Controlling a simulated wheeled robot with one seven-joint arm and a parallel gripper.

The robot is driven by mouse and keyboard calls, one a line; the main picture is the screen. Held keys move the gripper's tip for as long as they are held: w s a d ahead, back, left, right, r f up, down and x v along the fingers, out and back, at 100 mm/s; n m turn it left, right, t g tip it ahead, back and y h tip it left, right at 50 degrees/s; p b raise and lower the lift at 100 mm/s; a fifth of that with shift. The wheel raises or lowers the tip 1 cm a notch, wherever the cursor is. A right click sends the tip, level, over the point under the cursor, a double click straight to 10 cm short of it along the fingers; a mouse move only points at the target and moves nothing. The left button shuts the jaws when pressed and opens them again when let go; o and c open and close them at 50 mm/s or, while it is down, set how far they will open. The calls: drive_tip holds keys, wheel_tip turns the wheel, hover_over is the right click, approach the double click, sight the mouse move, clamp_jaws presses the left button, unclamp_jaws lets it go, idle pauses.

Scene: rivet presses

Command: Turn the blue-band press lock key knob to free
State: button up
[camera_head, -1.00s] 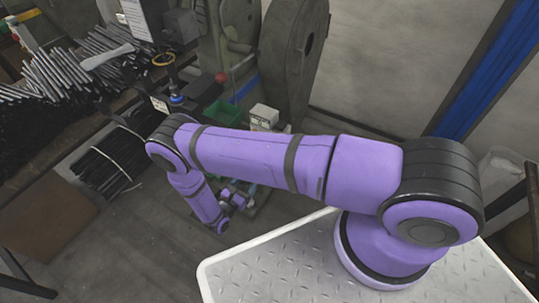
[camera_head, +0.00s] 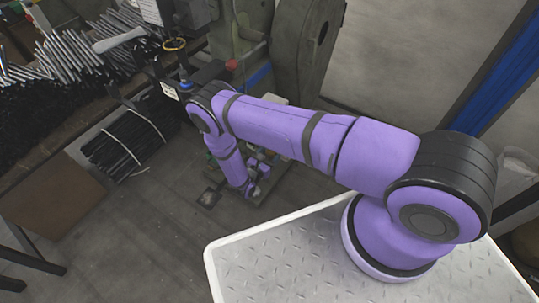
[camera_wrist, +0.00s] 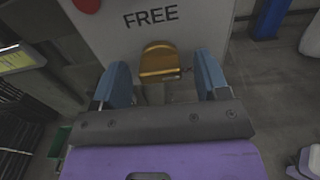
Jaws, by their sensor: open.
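In the wrist view, a brass-coloured lock key knob (camera_wrist: 160,61) stands out from a light grey panel (camera_wrist: 113,45) below the black word FREE. My gripper (camera_wrist: 162,72) is open, with one blue-grey finger at the left of the knob and the other at the right. A gap shows on each side, so the fingers appear clear of it. The knob's lower end is partly hidden by the gripper body. In the head view, a grey-green press (camera_head: 285,40) stands at the top, with a blue strip (camera_head: 259,76) low on it; my arm hides the knob there.
A red round part (camera_wrist: 87,4) sits on the panel at upper left in the wrist view. In the head view, a bench with many metal rods (camera_head: 80,50) lies at left, with a bundle of black rods (camera_head: 125,150) below. Open floor (camera_head: 130,230) lies in front.

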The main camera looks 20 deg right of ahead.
drive_tip(key=shift+d, duration=0.1)
drive_tip(key=c, duration=0.9)
drive_tip(key=shift+n, duration=0.4)
drive_tip(key=n, duration=1.7)
